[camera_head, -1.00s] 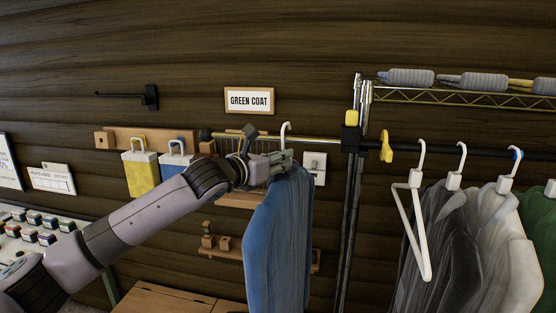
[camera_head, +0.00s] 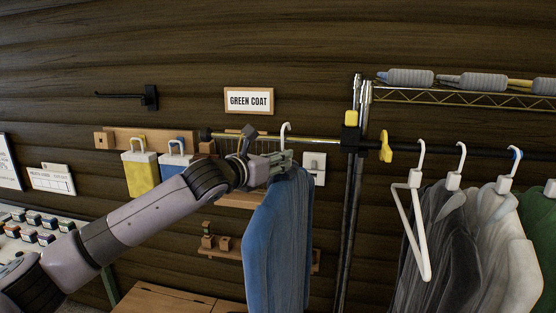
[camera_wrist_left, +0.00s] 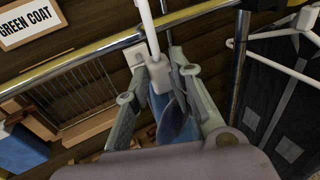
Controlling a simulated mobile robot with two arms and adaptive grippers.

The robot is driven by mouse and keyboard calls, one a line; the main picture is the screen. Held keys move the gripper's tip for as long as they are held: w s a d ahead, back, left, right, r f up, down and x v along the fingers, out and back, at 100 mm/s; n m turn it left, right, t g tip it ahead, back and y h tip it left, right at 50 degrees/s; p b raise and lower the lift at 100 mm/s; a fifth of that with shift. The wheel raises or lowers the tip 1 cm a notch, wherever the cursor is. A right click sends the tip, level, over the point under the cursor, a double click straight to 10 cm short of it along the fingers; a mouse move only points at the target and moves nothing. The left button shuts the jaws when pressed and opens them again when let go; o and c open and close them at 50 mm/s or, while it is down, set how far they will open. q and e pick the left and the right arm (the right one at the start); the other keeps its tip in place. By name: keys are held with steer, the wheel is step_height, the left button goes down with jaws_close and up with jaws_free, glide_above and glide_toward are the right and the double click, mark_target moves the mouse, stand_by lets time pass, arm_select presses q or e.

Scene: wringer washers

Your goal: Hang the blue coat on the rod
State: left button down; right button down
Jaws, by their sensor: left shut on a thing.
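The blue coat (camera_head: 279,240) hangs on a white hanger (camera_head: 286,134) in the middle of the head view. My left gripper (camera_head: 284,160) is shut on the hanger just below its hook, at the coat's top. In the left wrist view the white hanger (camera_wrist_left: 149,30) rises between the gripper fingers (camera_wrist_left: 158,95), with a strip of the blue coat below. The rod (camera_head: 317,140) runs across behind the hook. The hook is at the rod's height; whether it rests on the rod I cannot tell. My right gripper is in neither view.
An empty white hanger (camera_head: 418,230) and grey, white and green coats hang at the right. A yellow clip (camera_head: 386,146) is on the rod beside the upright post (camera_head: 350,220). A "GREEN COAT" sign (camera_head: 249,100) is on the wall. Yellow (camera_head: 140,173) and blue tags hang at left.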

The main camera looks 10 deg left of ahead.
arm_select(q)
steer(key=shift+r, duration=0.15)
stand_by(0.5)
steer(key=shift+f, duration=1.25)
stand_by(0.5)
